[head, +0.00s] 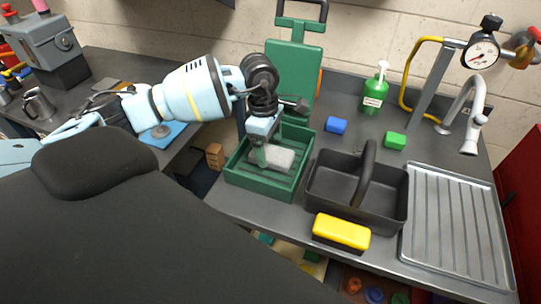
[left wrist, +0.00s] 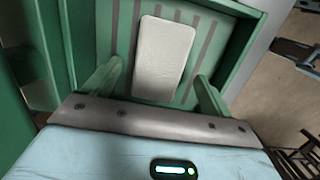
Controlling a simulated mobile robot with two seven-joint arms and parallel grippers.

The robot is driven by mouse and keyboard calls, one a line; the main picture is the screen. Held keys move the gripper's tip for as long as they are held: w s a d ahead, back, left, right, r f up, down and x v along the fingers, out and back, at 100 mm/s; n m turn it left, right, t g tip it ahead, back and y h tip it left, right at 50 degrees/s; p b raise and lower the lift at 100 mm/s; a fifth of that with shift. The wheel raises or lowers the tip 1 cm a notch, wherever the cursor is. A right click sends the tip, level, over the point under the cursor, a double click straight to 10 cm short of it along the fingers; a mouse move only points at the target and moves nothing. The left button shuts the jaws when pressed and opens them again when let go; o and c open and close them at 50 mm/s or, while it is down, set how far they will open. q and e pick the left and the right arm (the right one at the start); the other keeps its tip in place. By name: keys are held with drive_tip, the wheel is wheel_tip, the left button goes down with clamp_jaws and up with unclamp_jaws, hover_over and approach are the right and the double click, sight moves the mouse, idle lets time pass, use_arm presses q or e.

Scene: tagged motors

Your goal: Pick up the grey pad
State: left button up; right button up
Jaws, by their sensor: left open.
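The grey pad (head: 283,160) is a pale, block-like piece lying inside the green tray (head: 240,180) on the counter. In the left wrist view the pad (left wrist: 163,58) lies on the tray's slatted floor, between and beyond my two green fingers. My left gripper (head: 262,158) reaches down into the tray at the pad's left side, as the head view shows it. In the left wrist view my left gripper (left wrist: 157,90) is open, with room on both sides of the pad. My right gripper is not in view.
A dark caddy (head: 330,195) with an upright handle stands right of the tray, with a yellow-topped sponge (head: 341,232) at its front. A blue block (head: 337,125), a green block (head: 395,140) and a green bottle (head: 375,90) stand behind. A metal drainboard (head: 455,220) lies at right.

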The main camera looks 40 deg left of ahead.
use_arm(q)
drive_tip(key=shift+w+d+f, duration=0.1)
drive_tip(key=shift+d+f, duration=0.05)
drive_tip(key=shift+f, duration=1.05)
drive_tip(key=c, duration=1.1)
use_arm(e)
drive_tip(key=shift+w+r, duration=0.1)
use_arm(q)
drive_tip(key=shift+r, duration=0.15)
drive_tip(key=shift+r, duration=0.65)
drive_tip(key=shift+s+r, duration=0.15)
drive_tip(key=shift+r, duration=0.35)
drive_tip(key=shift+s+r, duration=0.15)
drive_tip(key=shift+r, duration=0.35)
drive_tip(key=shift+s+d+r+b, duration=0.25)
drive_tip(key=shift+s+d, duration=0.7)
drive_tip(key=shift+s, duration=1.45)
drive_tip(key=shift+s+d+r+b, duration=0.1)
drive_tip(key=shift+s+d+r, duration=0.15)
drive_tip(key=shift+s+d, duration=1.45)
drive_tip(key=shift+s+d+r+b, duration=0.2)
drive_tip(key=shift+s+d+r, duration=0.05)
drive_tip(key=shift+s, duration=2.85)
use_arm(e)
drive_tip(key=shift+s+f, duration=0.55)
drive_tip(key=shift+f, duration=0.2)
